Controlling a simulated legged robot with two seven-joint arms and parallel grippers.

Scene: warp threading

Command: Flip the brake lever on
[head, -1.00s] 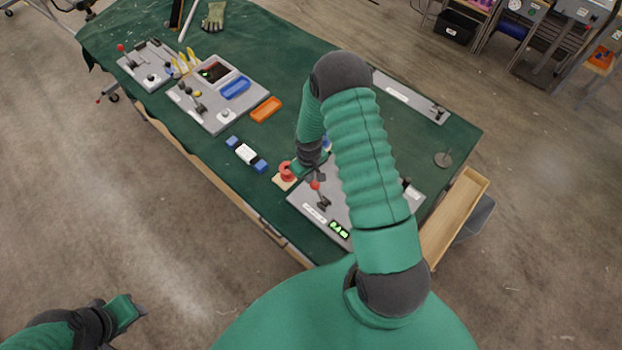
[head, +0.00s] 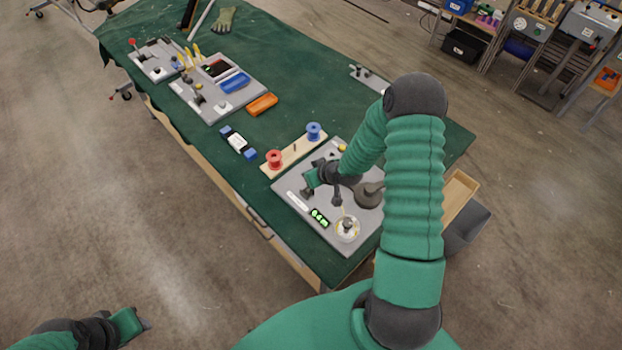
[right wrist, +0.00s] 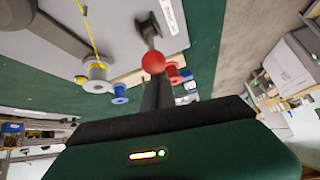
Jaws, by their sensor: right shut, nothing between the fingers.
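The lever with a red ball knob (right wrist: 153,62) stands on a dark base (right wrist: 148,24) on the near grey panel (head: 340,245). In the right wrist view the shut fingers of my right gripper (right wrist: 156,88) point at the ball and overlap its lower edge; I cannot tell whether they touch it. In the head view my right gripper (head: 306,190) is over the panel's left part and hides the red ball. My left gripper (head: 143,322) is at the lower left, away from the table; its jaw opening is too small to tell.
A wooden board with a red spool (head: 274,159) and a blue spool (head: 314,131) lies behind the panel. A round disc with a knob (head: 347,229) and a green display (head: 319,217) are on the panel. A blue-ended block (head: 238,142) lies to the left.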

